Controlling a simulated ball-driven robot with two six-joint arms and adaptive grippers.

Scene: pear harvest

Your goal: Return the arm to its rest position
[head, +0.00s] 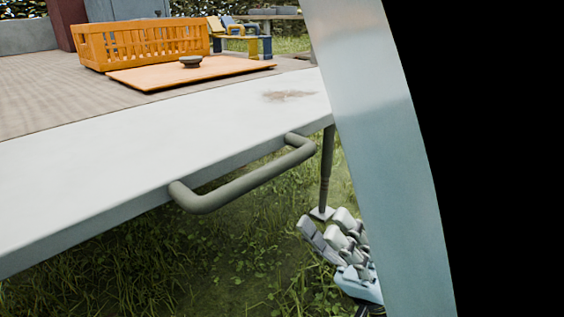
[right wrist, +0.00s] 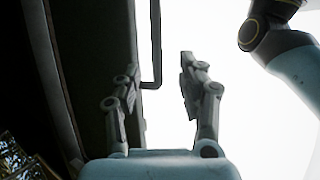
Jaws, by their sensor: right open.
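My right gripper (head: 328,232) shows low in the head view, below the table edge and right of the table's handle, partly hidden by my own pale arm link. In the right wrist view its two fingers (right wrist: 158,95) stand apart with nothing between them. It is open and empty. My left gripper is in neither view.
A grey-white table (head: 130,160) with a bar handle (head: 245,180) fills the left and middle. On it stand an orange crate (head: 140,42) and an orange board (head: 150,77) with a small dark round object (head: 190,62). Grass (head: 130,260) lies below.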

